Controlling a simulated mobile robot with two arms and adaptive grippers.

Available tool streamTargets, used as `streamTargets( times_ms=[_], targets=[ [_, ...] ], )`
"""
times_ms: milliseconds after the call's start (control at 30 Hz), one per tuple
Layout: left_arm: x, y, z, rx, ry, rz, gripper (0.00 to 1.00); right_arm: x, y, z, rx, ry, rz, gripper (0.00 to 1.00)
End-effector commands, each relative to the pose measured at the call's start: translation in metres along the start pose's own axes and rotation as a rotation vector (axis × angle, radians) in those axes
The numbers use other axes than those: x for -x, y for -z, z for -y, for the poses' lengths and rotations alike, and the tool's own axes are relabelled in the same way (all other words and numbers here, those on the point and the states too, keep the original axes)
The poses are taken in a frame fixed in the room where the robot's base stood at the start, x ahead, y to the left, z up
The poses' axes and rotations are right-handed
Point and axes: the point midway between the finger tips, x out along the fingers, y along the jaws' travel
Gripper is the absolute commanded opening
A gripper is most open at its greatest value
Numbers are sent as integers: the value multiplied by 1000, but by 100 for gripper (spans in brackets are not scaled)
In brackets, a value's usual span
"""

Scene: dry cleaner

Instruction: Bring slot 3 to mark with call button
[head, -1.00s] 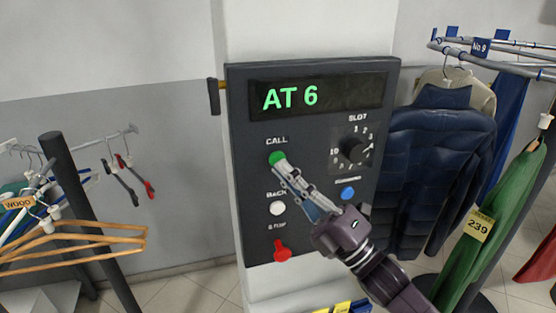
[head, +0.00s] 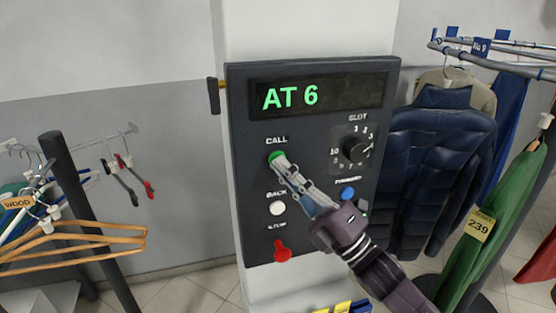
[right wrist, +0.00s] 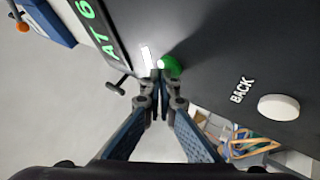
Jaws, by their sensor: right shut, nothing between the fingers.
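A dark control panel (head: 315,215) on a pale pillar has a display (head: 318,94) that reads "AT 6" in green. The green CALL button (head: 274,156) sits below it at the left. My right gripper (head: 283,166) is shut and empty, its fingertips at the CALL button and partly covering it. In the right wrist view the fingertips (right wrist: 158,82) are right by the green button (right wrist: 172,66); I cannot tell whether it is pressed in. The SLOT dial (head: 355,150) is at the panel's right; its setting is too small to read surely. My left gripper is out of view.
The white BACK button (head: 278,208), red STOP control (head: 282,251) and a blue button (head: 347,193) are close by. Wooden hangers (head: 85,240) hang at left.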

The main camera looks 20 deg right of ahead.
Motion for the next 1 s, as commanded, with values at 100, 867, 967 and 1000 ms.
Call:
streamTargets(
  times_ms=[100,867,967,1000],
  targets=[
    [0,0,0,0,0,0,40,-1,-1,1,0,0,0,0],
    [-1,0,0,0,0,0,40,-2,-2,2,-1,1,1,0],
    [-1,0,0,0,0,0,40,2,1,0,-2,1,1,0],
    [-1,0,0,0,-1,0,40,4,2,-2,-3,1,1,0]
  ],
)
